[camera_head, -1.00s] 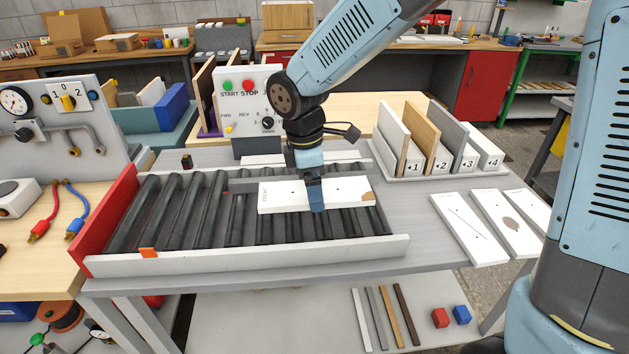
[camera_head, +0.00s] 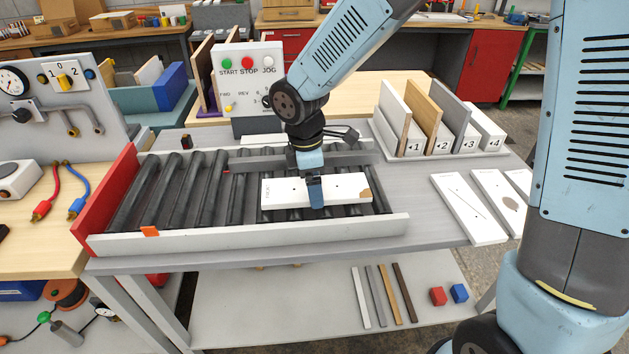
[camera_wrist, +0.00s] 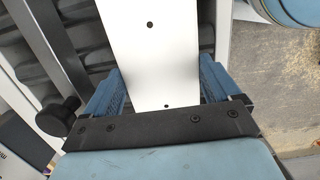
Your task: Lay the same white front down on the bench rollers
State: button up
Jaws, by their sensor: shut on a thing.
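The white front (camera_head: 340,188) is a flat white board with small dark holes and a brown patch at its right end. My gripper (camera_head: 315,192) is shut across its width near the middle. In the wrist view the white front (camera_wrist: 150,50) lies between the two blue fingers (camera_wrist: 160,90). It lies flat over the right part of the dark bench rollers (camera_head: 208,185). I cannot tell whether it touches the rollers or hangs just above them.
A pale rail (camera_head: 250,233) runs along the rollers' front, and a red end plate (camera_head: 112,207) stands at left. A control box (camera_head: 247,85) and a numbered rack (camera_head: 440,125) with upright boards stand behind. White boards (camera_head: 468,208) lie at right. The left rollers are clear.

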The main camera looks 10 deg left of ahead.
jog(key=shift+f, duration=0.3)
dwell(0.4)
jog(key=o, duration=0.9)
jog(key=r, duration=0.4)
jog(key=a+r, duration=0.1)
jog(key=r, duration=0.8)
jog(key=shift+s+a+r, duration=0.2)
jog(key=shift+a+r, duration=0.1)
